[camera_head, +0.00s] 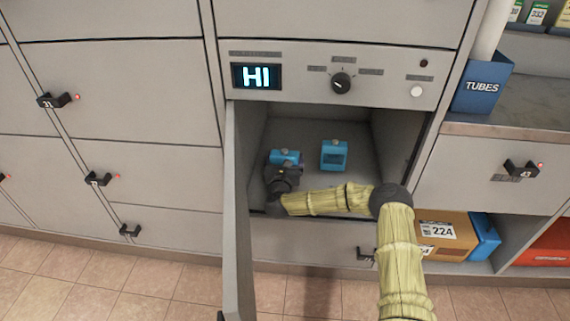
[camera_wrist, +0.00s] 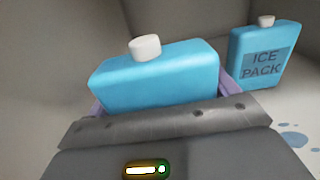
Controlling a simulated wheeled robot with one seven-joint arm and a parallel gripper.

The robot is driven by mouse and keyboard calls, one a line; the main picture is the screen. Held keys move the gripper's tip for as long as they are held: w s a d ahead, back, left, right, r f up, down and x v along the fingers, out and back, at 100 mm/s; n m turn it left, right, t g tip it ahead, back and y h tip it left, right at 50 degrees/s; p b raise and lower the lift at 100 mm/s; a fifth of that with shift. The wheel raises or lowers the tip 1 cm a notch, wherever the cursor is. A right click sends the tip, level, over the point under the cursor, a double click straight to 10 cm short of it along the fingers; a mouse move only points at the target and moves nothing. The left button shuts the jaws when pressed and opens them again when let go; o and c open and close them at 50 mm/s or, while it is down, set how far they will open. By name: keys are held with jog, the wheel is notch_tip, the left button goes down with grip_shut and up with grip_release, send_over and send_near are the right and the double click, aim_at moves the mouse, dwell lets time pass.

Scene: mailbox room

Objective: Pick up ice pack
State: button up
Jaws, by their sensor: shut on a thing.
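Two blue ice packs with white caps are in the open compartment. One ice pack (camera_head: 286,156) is at my gripper (camera_head: 284,166); in the wrist view this ice pack (camera_wrist: 155,77) sits between the purple finger pads, and its lower part is hidden by the gripper body. My gripper is shut on it. The other ice pack (camera_head: 334,155) stands upright to the right, apart from the gripper; it also shows in the wrist view (camera_wrist: 263,57) with the label "ICE PACK". I cannot tell whether the held pack touches the floor.
The compartment's open door (camera_head: 237,220) stands at the left, and its right wall (camera_head: 398,140) is close to my arm. A cardboard box (camera_head: 446,231) is at lower right.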

notch_tip(320, 180, up, 7)
jog(key=shift+f+p, duration=0.1)
jog(key=shift+p, duration=1)
